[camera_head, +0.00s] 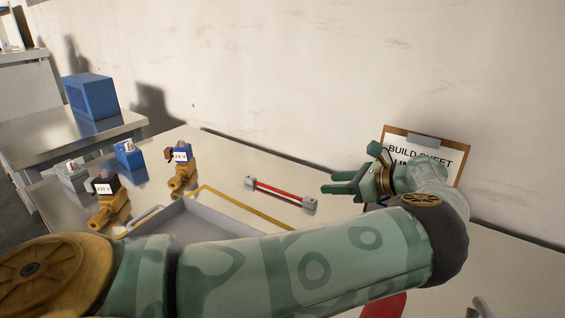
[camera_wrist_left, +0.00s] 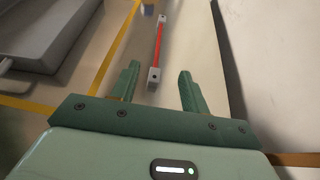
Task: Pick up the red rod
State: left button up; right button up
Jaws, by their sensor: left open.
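The red rod (camera_head: 280,192) lies on the table, with a grey metal block at each end. In the left wrist view the rod (camera_wrist_left: 158,47) runs away from the gripper, its nearer end block just ahead of and between the two fingertips. My left gripper (camera_head: 328,182) is open and empty, just right of the rod's right end in the head view. Its two green fingers stand apart in the left wrist view (camera_wrist_left: 158,76). My right gripper is not in view.
A grey tray (camera_head: 192,218) lies left of the rod, near yellow tape (camera_head: 240,207). Yellow tools labelled 24 V (camera_head: 181,171) and 220 V (camera_head: 108,205) stand further left. A clipboard reading BUILD SHEET (camera_head: 428,152) leans on the wall behind my gripper. A blue box (camera_head: 91,97) sits on another table.

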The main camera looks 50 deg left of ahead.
pick_arm(q)
jog(key=b, duration=0.2)
send_near(310, 199)
jog(key=x, duration=0.2)
jog(key=shift+a+f, duration=0.2)
jog(key=shift+f, duration=0.05)
jog(key=shift+x, duration=0.95)
jog(key=shift+s+a+b, duration=0.15)
jog(key=shift+a+b, duration=0.1)
jog(key=shift+b, duration=0.05)
jog(key=b+x, duration=0.1)
jog(key=x, duration=0.3)
jog(key=shift+s+a+f, duration=0.15)
jog(key=shift+a, duration=0.25)
jog(key=shift+s, duration=0.1)
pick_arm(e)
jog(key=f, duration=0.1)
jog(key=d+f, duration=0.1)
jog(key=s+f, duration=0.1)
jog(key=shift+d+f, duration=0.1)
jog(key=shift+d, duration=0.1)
pick_arm(q)
grip_shut()
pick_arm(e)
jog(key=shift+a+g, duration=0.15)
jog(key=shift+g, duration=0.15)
